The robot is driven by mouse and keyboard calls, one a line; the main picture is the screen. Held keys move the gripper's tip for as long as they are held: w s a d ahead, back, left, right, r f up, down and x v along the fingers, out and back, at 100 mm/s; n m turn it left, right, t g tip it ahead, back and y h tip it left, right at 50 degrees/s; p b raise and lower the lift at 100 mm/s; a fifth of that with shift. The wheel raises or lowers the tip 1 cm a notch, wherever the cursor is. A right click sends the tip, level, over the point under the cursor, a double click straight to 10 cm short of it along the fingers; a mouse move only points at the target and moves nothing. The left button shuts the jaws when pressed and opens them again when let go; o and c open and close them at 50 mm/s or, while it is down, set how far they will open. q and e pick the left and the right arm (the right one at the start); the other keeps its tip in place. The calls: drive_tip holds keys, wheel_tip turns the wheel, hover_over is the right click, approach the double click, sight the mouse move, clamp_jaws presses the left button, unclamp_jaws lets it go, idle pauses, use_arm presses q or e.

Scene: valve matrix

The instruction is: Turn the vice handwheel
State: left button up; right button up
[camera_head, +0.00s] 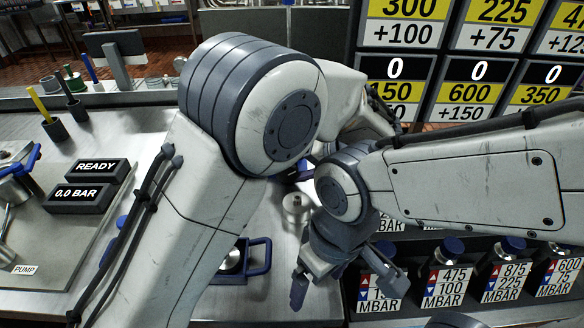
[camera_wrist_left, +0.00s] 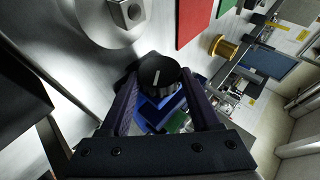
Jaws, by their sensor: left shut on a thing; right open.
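In the left wrist view a black round handwheel (camera_wrist_left: 158,72) with a white mark sits between the fingertips of my left gripper (camera_wrist_left: 160,88). The gripper is shut on it, with one finger on each side. A blue body (camera_wrist_left: 158,115) shows just beyond the fingers; I cannot tell how it joins the handwheel. In the head view my left gripper and the handwheel are mostly hidden behind my arm links. My right gripper (camera_head: 340,272) is open and empty, low in the middle of the head view, with its fingers apart and pointing down.
A silver cylinder (camera_head: 295,208) and a blue bracket (camera_head: 260,255) stand near my right gripper. READY and 0.0 BAR displays (camera_head: 92,171) are at the left. Racks with MBAR labels (camera_head: 450,285) line the right. A yellow spool (camera_wrist_left: 222,47) shows in the left wrist view.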

use_arm(q)
drive_tip(key=shift+s+f, duration=0.15)
drive_tip(key=o, duration=1.4)
use_arm(e)
drive_tip(key=shift+s, duration=0.1)
